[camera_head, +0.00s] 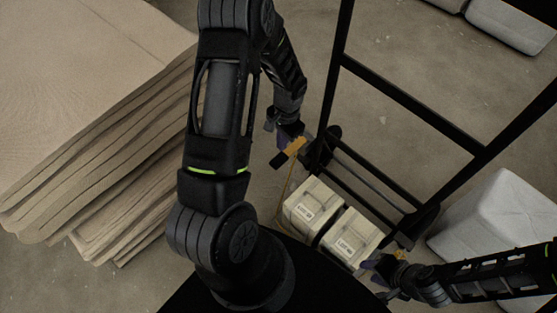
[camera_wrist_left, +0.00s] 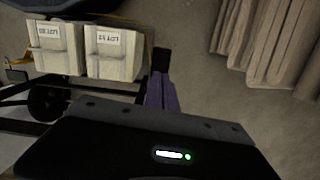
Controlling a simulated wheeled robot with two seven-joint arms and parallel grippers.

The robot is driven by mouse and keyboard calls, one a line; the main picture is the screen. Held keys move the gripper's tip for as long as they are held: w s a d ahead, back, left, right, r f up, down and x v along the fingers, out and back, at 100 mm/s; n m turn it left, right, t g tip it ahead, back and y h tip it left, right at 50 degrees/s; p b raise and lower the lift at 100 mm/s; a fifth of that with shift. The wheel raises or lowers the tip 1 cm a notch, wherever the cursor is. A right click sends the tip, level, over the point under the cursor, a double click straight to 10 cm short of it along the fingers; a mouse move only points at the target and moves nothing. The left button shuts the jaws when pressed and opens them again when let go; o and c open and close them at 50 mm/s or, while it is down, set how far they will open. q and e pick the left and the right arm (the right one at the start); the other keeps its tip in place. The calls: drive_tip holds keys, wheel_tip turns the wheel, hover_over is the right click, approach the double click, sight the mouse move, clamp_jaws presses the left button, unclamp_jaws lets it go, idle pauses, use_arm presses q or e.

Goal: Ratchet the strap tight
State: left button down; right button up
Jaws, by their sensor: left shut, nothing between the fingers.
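Two pale boxes with white labels, the left box (camera_head: 313,205) and the right box (camera_head: 352,238), sit side by side at the foot of a black hand truck (camera_head: 408,101). A thin yellow-orange strap (camera_head: 284,187) runs beside the left box up to an orange piece (camera_head: 288,152). My left gripper (camera_head: 297,138) is shut and empty, just above the orange piece; contact is unclear. Its purple fingers (camera_wrist_left: 160,92) show in the left wrist view beside the boxes (camera_wrist_left: 113,52). My right gripper (camera_head: 378,266) is by the right box, near a small yellow bit (camera_head: 400,254). Its jaws are unclear.
A tall stack of brown sheets (camera_head: 95,130) fills the left side. A pale wrapped block (camera_head: 500,220) stands right of the hand truck, and more pale blocks (camera_head: 508,22) lie at the top right. Bare concrete floor shows between them.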

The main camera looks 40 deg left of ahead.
sight(281, 158)
use_arm(q)
drive_tip(key=shift+s+f+b, duration=0.15)
drive_tip(key=shift+f+b, duration=0.7)
drive_tip(key=shift+f, duration=0.55)
drive_tip(key=shift+s+f+b, duration=0.15)
drive_tip(key=shift+f+b, duration=0.65)
drive_tip(key=shift+f, duration=0.55)
wheel_tip(281, 158, down, 4)
drive_tip(key=b, duration=0.3)
drive_tip(key=shift+f+b, duration=0.25)
drive_tip(key=shift+b, duration=0.1)
drive_tip(key=shift+r, duration=0.1)
